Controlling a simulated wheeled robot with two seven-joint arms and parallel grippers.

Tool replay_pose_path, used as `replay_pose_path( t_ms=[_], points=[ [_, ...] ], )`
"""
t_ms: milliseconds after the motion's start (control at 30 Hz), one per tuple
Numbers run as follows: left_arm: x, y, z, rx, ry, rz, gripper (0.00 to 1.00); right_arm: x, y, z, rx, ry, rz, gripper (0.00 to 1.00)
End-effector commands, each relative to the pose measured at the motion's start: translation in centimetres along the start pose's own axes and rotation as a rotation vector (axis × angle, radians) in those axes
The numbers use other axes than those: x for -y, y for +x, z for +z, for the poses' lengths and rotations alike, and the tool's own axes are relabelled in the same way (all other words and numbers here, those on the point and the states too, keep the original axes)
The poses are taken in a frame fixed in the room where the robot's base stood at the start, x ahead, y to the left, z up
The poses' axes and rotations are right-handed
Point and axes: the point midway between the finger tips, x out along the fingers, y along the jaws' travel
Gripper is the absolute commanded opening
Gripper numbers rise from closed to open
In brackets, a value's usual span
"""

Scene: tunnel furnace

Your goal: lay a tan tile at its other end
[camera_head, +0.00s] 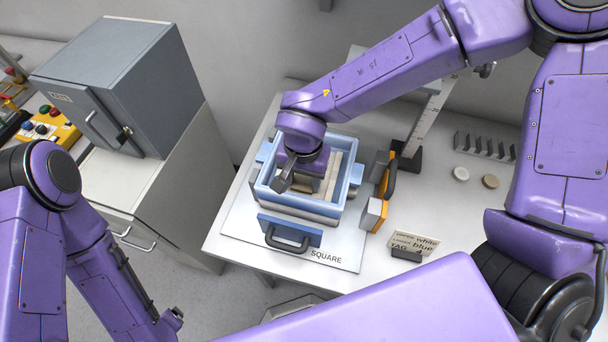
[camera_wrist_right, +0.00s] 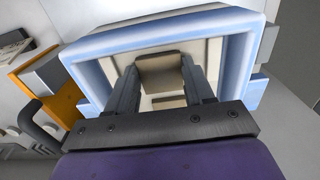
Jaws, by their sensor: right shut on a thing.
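A blue-rimmed square furnace box (camera_head: 262,190) with cream inner walls stands on a white plate marked SQUARE. My right gripper (camera_head: 300,182) reaches down into it from above. In the right wrist view, the gripper (camera_wrist_right: 165,78) is shut on a tan tile (camera_wrist_right: 162,68), held between its two fingers inside the blue rim (camera_wrist_right: 150,32). Another tan piece (camera_wrist_right: 168,102) shows between the fingers, nearer the palm. I cannot tell whether the held tile touches the floor of the box. My left arm shows at the left, but its fingers do not.
A blue panel with a dark handle (camera_head: 290,232) is at the box's front. Orange-and-grey blocks (camera_head: 374,214) stand close on its right. A card (camera_head: 412,244), two small discs (camera_head: 460,174) and a slotted rack (camera_head: 485,146) lie further right. A grey cabinet (camera_head: 120,80) stands left.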

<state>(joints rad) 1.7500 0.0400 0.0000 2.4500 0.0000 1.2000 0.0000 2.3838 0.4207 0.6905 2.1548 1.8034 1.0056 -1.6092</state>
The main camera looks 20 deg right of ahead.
Motion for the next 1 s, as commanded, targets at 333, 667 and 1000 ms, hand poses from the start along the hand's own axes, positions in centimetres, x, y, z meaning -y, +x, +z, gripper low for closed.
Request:
replay_pose_path(
  t_ms=[333, 667, 1000],
  points=[
    [0.0, 0.0, 0.0, 0.000, 0.000, 0.000, 0.82, 0.1, 0.7, -0.1, 0.000, 0.001, 0.000, 0.22],
    [0.0, 0.0, 0.0, 0.000, 0.000, 0.000, 0.82, 0.1, 0.7, -0.1, 0.000, 0.000, 0.000, 0.82],
    [0.0, 0.1, 0.0, 0.000, 0.000, 0.000, 0.82, 0.1, -2.3, -0.2, -0.002, 0.001, -0.005, 0.82]
  ],
)
